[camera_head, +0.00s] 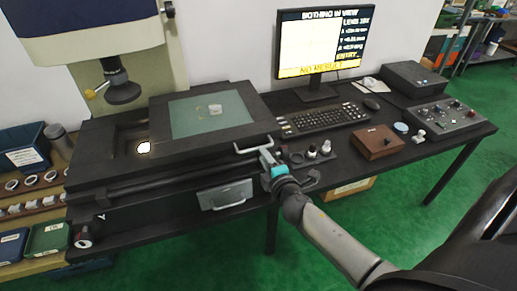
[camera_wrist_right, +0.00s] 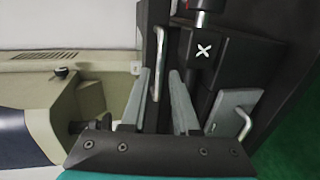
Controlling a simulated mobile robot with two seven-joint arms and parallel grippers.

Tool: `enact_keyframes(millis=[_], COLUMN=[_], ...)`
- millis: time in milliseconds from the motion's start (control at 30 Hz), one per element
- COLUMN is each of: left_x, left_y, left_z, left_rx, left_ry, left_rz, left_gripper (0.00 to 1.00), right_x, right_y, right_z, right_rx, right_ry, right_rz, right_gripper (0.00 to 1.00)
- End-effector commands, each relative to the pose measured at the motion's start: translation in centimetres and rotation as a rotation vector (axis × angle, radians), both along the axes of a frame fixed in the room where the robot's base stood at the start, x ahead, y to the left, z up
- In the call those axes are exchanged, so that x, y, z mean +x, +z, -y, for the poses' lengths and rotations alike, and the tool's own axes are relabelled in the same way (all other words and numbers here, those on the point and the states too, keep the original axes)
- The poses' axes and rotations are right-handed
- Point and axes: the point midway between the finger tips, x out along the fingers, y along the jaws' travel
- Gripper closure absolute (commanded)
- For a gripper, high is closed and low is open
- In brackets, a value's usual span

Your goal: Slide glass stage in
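The glass stage (camera_head: 185,122), a dark frame around a greenish glass plate, sits to the right on its black base, clear of the lens. A small pale piece (camera_head: 215,109) lies on the glass. A pale bar handle (camera_head: 253,146) is on the stage's front right edge. My right gripper (camera_head: 265,158) is at this handle. In the right wrist view the fingers (camera_wrist_right: 160,82) are apart, and the handle (camera_wrist_right: 158,50) lines up with the gap between them; contact is not clear. My left gripper is not in view.
The lens (camera_head: 122,92) hangs over the left part of the base, near a lit spot (camera_head: 143,147). The monitor (camera_head: 322,42) reads "NOTHING IN VIEW". A keyboard (camera_head: 325,118), wooden box (camera_head: 377,142) and control panel (camera_head: 440,118) stand right. Small parts (camera_head: 312,152) lie near my gripper.

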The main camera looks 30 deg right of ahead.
Motion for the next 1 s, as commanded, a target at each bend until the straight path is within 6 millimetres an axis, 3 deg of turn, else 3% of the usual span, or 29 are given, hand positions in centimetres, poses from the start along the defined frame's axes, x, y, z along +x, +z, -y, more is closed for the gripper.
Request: enact_keyframes(millis=[333, 800, 1000], left_x=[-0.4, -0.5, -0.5], left_y=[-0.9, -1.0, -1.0], left_z=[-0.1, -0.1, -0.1], left_rx=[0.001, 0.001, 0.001], left_ry=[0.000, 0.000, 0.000], left_rz=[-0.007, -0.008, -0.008], left_gripper=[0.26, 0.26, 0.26], right_x=[4.2, 5.1, 5.0], right_y=[-0.9, -1.1, -1.1], right_z=[1.0, 1.2, 1.2], right_rx=[0.001, 0.001, 0.001], right_ry=[0.000, 0.001, 0.001], right_rz=[0.001, 0.000, 0.000], right_gripper=[0.72, 0.72, 0.93])
